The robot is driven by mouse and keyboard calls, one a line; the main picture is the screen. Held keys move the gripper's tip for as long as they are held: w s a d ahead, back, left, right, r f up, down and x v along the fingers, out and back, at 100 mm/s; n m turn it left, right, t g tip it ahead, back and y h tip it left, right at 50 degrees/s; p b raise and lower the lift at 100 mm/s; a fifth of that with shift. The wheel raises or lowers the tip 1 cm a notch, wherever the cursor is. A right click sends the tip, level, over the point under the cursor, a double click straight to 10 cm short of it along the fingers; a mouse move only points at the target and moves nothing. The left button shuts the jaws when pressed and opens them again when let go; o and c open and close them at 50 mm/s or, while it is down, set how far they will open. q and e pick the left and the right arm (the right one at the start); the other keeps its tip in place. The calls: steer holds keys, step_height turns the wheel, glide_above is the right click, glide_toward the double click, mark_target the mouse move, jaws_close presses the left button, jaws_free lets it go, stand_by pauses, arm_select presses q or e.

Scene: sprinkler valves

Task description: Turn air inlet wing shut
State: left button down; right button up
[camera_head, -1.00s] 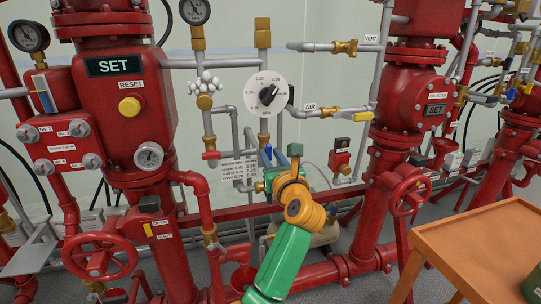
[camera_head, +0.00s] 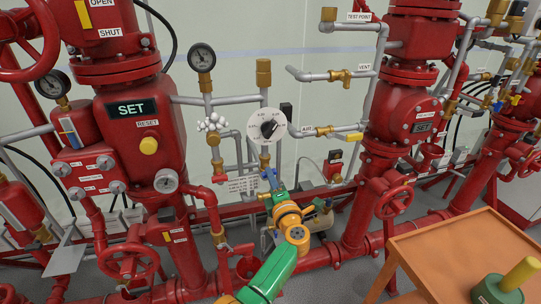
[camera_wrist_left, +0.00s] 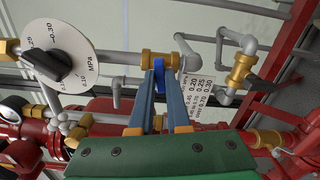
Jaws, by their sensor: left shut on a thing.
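The air inlet wing is a small blue handle (camera_wrist_left: 158,68) on a brass valve body (camera_wrist_left: 157,57) in the left wrist view. My left gripper (camera_wrist_left: 158,84) has its two blue-grey fingers on either side of the wing and is shut on it. In the head view my left gripper (camera_head: 270,178) is at the pipework below the round white dial (camera_head: 266,125). The wing is too small and covered there to make out clearly. My right gripper is in neither view.
Grey pipes and a white pressure table sheet (camera_wrist_left: 203,88) lie close to the fingers. A red SET valve cabinet (camera_head: 140,125) stands left, another red valve column (camera_head: 410,110) right. An orange table (camera_head: 450,250) with a green-and-yellow object (camera_head: 505,280) is at the lower right.

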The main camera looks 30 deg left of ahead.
arm_select(q)
steer(key=c, duration=1.2)
jaws_free()
steer(key=shift+r+m, duration=0.1)
steer(key=shift+m, duration=0.9)
steer(key=shift+c, duration=0.2)
steer(key=o, duration=0.3)
steer(key=shift+b, duration=0.4)
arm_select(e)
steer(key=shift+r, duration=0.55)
arm_select(q)
steer(key=p+v, duration=0.3)
steer(key=v, duration=0.4)
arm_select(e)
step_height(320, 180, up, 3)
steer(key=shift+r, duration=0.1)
arm_select(q)
steer(key=shift+w, duration=0.1)
